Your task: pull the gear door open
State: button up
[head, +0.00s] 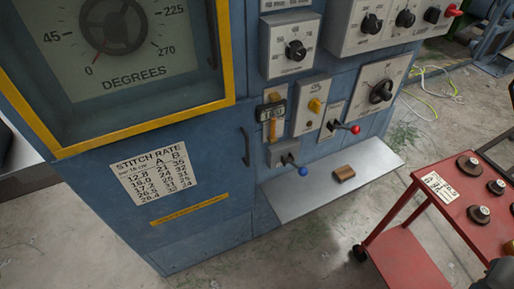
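A blue door panel (205,228) with a white "STITCH RATE" label (155,175) is on the lower front of the blue machine, left of centre. I take it to be the gear door. It looks flush with the machine front, so shut. A dark upright bar handle (247,147) is at its upper right edge. My gripper's fingers are not in view. A dark grey shape in the bottom right corner may be part of my arm, far to the right of the handle.
A yellow-framed dial window (226,55) is above the door. A metal shelf (300,196) juts out right of it, carrying a brown block (344,174). Levers with a blue knob (303,171) and red knob (355,129) stick out. A red cart (405,205) stands at right.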

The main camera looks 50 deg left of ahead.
aim_at(159, 188)
jog(key=u, duration=2.8)
jog(key=k, duration=0.5)
jog(key=z, duration=1.35)
jog(key=i, duration=0.6)
jog(key=u, duration=0.5)
